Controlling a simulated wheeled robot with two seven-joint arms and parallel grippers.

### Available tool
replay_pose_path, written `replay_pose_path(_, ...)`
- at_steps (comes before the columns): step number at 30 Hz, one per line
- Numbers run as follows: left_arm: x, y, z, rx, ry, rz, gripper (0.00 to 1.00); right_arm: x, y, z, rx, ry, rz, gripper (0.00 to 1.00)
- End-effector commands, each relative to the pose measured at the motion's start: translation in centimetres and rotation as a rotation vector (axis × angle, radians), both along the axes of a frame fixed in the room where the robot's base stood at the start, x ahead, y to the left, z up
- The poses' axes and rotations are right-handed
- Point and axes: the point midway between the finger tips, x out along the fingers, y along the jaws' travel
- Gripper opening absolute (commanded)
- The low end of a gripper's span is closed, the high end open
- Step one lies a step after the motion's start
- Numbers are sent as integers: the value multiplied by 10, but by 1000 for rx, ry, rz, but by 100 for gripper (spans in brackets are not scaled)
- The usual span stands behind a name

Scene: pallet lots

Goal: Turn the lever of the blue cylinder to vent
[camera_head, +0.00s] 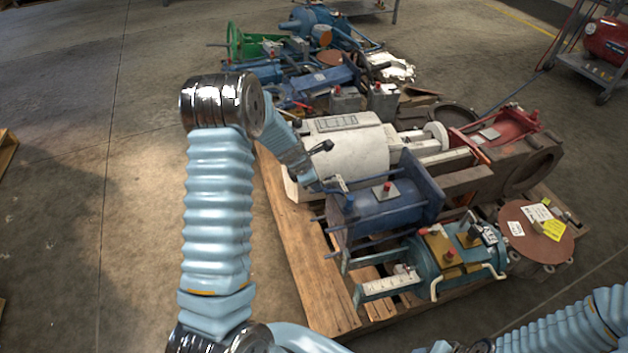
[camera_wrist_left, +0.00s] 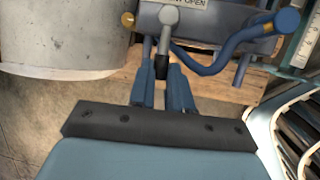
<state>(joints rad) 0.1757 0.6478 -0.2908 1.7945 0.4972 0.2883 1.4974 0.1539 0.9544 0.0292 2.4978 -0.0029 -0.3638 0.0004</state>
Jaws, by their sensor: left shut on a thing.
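The blue cylinder (camera_head: 388,208) lies on its side on the pallet, with a red knob on a grey plate on top. Its lever (camera_wrist_left: 165,42) shows in the left wrist view as a grey rod with a round pivot and a black end. A partly cut-off label reading "OPEN" is beside the pivot. My left gripper (camera_head: 330,186) reaches the cylinder's left end. In the left wrist view its fingers (camera_wrist_left: 163,84) are shut on the lever's black end. The lever is too small to make out clearly in the head view. My right gripper is out of view.
A white cylinder (camera_head: 345,150) lies just behind. A teal cylinder (camera_head: 450,255) with yellow blocks lies in front. A bent blue pipe (camera_wrist_left: 235,48) runs right of the lever. The wooden pallet (camera_head: 300,240) is bare at its left edge; open floor lies to the left.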

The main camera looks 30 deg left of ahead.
Motion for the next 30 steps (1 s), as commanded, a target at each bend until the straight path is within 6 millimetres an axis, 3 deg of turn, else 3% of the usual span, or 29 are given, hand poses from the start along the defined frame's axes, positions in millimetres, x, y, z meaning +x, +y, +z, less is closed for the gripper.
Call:
replay_pose_path(4,1,0,1,1,-2,1,0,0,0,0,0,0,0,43)
replay_pose_path(5,1,0,1,0,-1,0,23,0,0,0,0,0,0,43)
replay_pose_path(9,0,0,1,0,-2,-1,44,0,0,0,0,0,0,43)
replay_pose_path(20,-1,1,5,0,-2,-1,44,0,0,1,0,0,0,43)
replay_pose_path(23,-6,2,19,1,-3,-1,44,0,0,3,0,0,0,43)
replay_pose_path(30,-29,9,73,0,-5,-1,44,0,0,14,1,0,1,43)
